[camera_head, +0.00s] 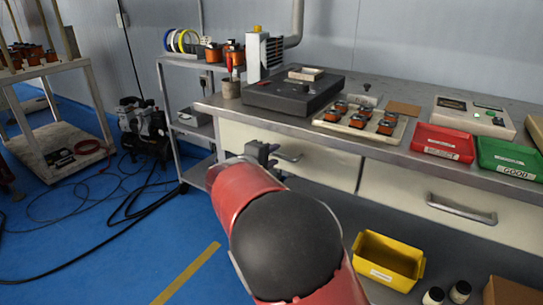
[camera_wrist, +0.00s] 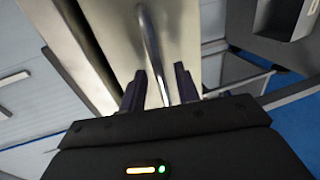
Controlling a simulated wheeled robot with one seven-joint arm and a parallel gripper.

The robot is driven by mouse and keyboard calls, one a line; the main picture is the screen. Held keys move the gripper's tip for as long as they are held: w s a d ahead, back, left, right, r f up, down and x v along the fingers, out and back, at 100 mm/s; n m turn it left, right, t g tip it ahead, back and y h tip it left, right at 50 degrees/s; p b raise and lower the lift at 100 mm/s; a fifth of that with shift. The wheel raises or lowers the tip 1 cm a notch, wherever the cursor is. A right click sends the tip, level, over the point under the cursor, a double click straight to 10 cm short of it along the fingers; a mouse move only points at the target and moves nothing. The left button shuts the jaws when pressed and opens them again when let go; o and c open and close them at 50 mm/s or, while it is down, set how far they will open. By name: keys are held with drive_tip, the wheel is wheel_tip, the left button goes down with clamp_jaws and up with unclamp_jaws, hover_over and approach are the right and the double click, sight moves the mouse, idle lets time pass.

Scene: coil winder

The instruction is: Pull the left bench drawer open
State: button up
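The left bench drawer (camera_head: 330,168) has a cream front below the steel bench top and looks closed. Its metal bar handle (camera_head: 290,157) shows just right of my gripper (camera_head: 262,152), which is partly hidden behind my red arm. In the wrist view the drawer front (camera_wrist: 118,35) is close ahead. The handle (camera_wrist: 152,50) runs lengthwise down between the two dark fingers of my gripper (camera_wrist: 160,88). The fingers are apart, with a visible gap on each side of the bar, so the gripper is open around its near end.
The right drawer (camera_head: 430,195) has its own bar handle (camera_head: 460,208). A yellow bin (camera_head: 388,260) sits on the lower shelf. Red (camera_head: 443,143) and green (camera_head: 505,158) trays stand on the bench top. A compressor (camera_head: 143,128) and hoses lie left. Blue floor before the bench is open.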

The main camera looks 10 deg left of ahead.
clamp_jaws()
drive_tip(key=shift+s, duration=0.1)
drive_tip(key=f+b+v, duration=0.2)
drive_tip(key=b+v, duration=0.2)
drive_tip(key=v, duration=0.8)
drive_tip(key=s+f+b+v, duration=0.1)
drive_tip(key=f+b+v, duration=0.2)
drive_tip(key=v, duration=0.9)
drive_tip(key=shift+s+a+b, duration=0.3)
drive_tip(key=shift+a+b, duration=0.15)
drive_tip(key=shift+b, duration=0.25)
drive_tip(key=shift+f, duration=0.1)
